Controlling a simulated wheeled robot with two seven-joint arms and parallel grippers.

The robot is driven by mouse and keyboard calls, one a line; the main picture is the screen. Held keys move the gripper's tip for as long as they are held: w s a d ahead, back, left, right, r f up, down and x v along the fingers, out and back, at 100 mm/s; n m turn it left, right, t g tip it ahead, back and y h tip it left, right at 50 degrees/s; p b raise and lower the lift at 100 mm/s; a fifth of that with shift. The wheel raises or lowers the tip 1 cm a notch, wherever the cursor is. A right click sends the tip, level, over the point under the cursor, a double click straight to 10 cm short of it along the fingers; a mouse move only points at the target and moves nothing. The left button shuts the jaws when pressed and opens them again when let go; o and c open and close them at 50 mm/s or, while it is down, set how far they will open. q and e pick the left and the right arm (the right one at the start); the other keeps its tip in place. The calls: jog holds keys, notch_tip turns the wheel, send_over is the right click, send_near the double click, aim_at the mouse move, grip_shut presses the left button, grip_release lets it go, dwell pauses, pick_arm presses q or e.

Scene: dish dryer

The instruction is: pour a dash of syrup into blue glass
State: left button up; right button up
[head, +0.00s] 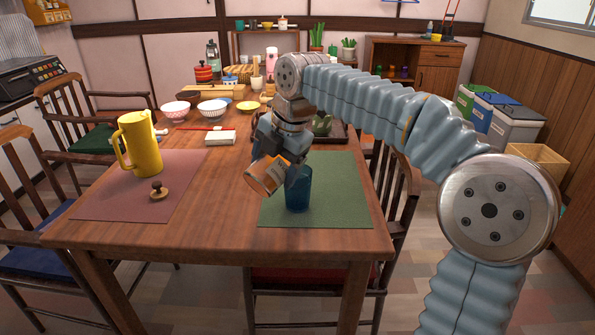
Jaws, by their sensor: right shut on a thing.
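The blue glass (299,190) stands upright on the green placemat (341,197), at the right side of the table. My right gripper (284,163) is just above and to the left of the glass. It is shut on a small orange-brown container (264,176), probably the syrup, held strongly tilted beside the glass's upper part. One end of the container faces the lower left of the picture. Whether it touches the glass, and whether any syrup flows, I cannot tell. The gripper covers part of the container. My left gripper is out of view.
A yellow pitcher (141,146) and a small wooden-handled item (158,190) stand on the pink placemat (112,205) at left. Several bowls, a white block (207,137) and a dark tray (333,134) occupy the table's back. Bare wood (220,200) lies between the mats.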

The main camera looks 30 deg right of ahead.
jog(key=shift+y, duration=0.4)
dwell(1.4)
jog(key=shift+r+t+h, duration=0.3)
jog(key=shift+r+h, duration=0.05)
jog(key=shift+h, duration=0.85)
jog(key=shift+w+d, duration=0.1)
jog(key=shift+d, duration=0.1)
